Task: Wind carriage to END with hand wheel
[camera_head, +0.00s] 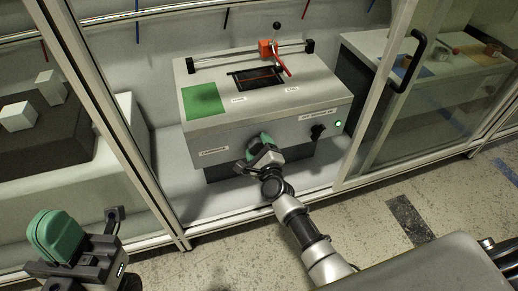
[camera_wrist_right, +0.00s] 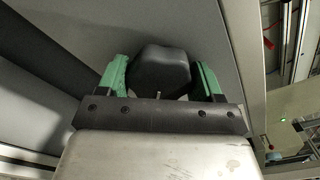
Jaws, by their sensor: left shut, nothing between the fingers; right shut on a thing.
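The grey machine (camera_head: 265,95) stands in the open bay of the enclosure. A red carriage block (camera_head: 265,48) sits on the rail along its top, nearer the rail's right end stop. A red lever (camera_head: 282,64) slants beside it. The gripper hides the hand wheel in the head view. My left gripper (camera_head: 54,237) is shut and empty outside the bay, at lower left.
A black knob (camera_head: 317,131) and a lit green lamp (camera_head: 338,123) are on the front face, right of my right gripper. A green square (camera_head: 202,100) marks the top. Frame posts and a glass door (camera_head: 440,80) flank the bay.

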